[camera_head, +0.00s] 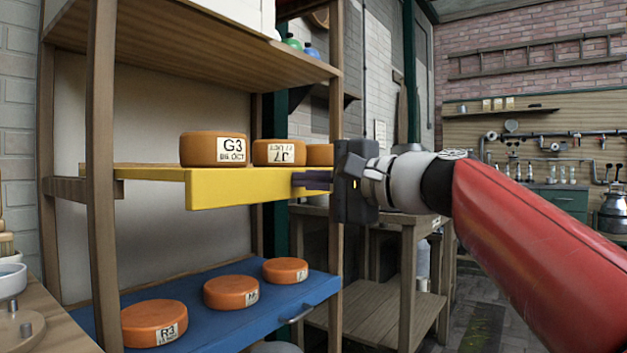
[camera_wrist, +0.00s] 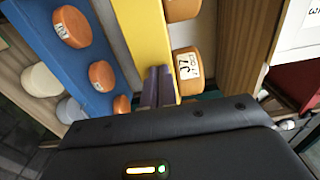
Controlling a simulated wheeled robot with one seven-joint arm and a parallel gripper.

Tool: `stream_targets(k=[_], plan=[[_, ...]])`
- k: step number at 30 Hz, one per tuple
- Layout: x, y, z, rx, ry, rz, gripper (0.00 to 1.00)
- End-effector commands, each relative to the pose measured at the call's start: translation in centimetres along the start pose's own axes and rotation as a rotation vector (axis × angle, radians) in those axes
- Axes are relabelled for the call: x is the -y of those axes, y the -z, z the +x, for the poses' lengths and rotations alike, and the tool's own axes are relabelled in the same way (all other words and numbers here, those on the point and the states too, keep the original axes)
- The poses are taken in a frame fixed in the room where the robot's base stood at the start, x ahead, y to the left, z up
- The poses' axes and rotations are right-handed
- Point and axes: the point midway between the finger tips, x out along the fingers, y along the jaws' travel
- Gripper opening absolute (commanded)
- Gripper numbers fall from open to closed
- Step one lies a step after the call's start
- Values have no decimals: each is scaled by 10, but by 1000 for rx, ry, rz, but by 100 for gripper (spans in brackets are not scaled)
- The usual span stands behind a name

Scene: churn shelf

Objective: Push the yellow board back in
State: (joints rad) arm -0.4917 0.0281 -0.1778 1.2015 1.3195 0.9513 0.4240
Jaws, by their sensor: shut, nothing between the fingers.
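The yellow board (camera_head: 222,192) is a shelf board that juts out past the wooden posts at middle height. Several orange cheese wheels stand on it, one labelled G3 (camera_head: 213,149) and one labelled J7 (camera_head: 279,153). My gripper (camera_head: 300,180) is shut and empty, its fingertips at the front face of the yellow board near its right end. In the wrist view the fingers (camera_wrist: 158,88) lie together against the yellow board (camera_wrist: 140,28), just beside the J7 wheel (camera_wrist: 187,64). I cannot tell for certain whether they touch.
A blue board (camera_head: 225,309) below bears 3 orange cheeses and has a metal handle (camera_head: 297,313). A wooden post (camera_head: 101,180) stands at the left of the shelf. A wooden table (camera_head: 385,300) stands behind my gripper. A counter (camera_head: 40,318) is at lower left.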

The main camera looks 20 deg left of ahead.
Motion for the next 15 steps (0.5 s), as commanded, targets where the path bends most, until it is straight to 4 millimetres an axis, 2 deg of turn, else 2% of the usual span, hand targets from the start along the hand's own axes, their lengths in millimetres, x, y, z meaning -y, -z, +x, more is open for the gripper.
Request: stream_targets(k=[8, 11, 15], plan=[[1, 0, 11, 1, 0, 1, 0], [2, 0, 25, 2, -1, 2, 0], [3, 0, 55, 3, -2, 3, 0]])
